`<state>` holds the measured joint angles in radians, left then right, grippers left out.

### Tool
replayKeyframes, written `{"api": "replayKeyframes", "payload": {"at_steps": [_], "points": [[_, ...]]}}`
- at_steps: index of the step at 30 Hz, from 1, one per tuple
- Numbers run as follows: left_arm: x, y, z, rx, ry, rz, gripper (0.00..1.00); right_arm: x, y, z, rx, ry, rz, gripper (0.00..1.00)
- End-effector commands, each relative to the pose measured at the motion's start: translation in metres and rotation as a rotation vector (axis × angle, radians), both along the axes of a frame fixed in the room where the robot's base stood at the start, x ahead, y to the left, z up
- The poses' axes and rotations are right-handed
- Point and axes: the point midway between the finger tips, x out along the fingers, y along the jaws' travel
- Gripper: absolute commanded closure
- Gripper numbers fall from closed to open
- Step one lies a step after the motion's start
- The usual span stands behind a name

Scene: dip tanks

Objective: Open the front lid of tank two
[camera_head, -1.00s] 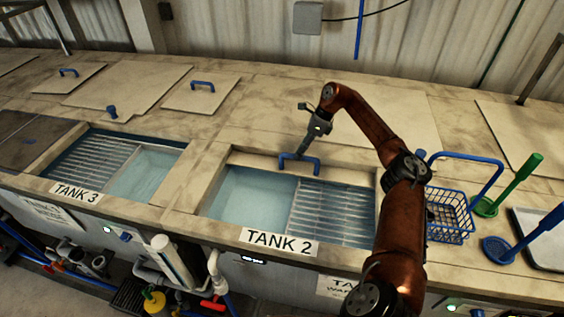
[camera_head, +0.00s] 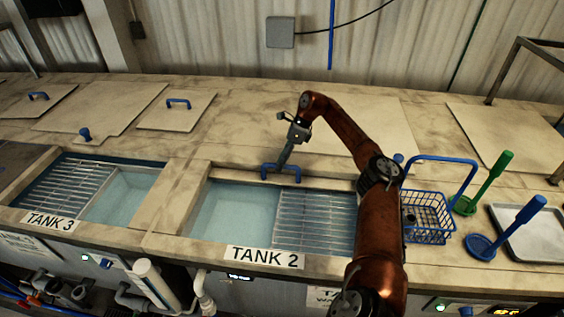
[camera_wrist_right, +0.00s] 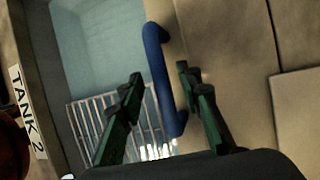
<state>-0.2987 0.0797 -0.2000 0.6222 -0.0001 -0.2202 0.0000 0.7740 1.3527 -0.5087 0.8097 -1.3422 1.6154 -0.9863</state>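Tank two is open at its front, with blue water and a metal grating (camera_head: 315,218) showing behind its "TANK 2" label (camera_head: 264,257). The front lid's blue handle (camera_head: 281,170) stands at the back edge of the opening; the lid itself is hard to make out. My right gripper (camera_head: 284,160) reaches down at this handle from behind. In the wrist view, the two dark green fingers of my right gripper (camera_wrist_right: 160,95) are apart, with the blue handle (camera_wrist_right: 155,55) appearing between them. Whether they touch it cannot be told. My left gripper is not in view.
Tank three's opening (camera_head: 118,195) lies to the left, with handled lids (camera_head: 176,113) behind it. A blue wire basket (camera_head: 428,215), a green-handled tool (camera_head: 487,180), a blue-handled tool (camera_head: 515,225) and a metal tray (camera_head: 538,238) are on the right. The worktop behind the gripper is mostly flat.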

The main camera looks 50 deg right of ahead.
Motion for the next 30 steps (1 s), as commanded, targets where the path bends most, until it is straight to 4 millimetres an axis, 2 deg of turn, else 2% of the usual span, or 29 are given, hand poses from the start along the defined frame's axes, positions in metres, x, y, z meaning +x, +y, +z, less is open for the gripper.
{"api": "replayKeyframes", "payload": {"at_steps": [5, 8, 11, 21, 24, 30], "points": [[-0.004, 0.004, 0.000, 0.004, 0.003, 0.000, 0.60, 0.000, 0.000, 0.001, 0.000, 0.000, 0.000, 0.68], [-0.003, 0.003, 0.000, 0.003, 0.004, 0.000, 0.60, -0.001, -0.003, 0.008, -0.001, -0.002, -0.001, 0.68], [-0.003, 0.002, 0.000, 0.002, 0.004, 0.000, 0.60, -0.004, -0.009, 0.022, -0.001, -0.001, -0.003, 0.68], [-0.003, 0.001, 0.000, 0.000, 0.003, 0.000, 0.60, -0.018, -0.035, 0.085, 0.000, -0.002, -0.002, 0.68], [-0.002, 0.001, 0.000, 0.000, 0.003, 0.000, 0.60, -0.020, -0.040, 0.097, 0.001, -0.002, -0.002, 0.68], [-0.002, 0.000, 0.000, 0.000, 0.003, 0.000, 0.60, -0.023, -0.045, 0.107, 0.000, 0.001, -0.001, 0.68]]}}
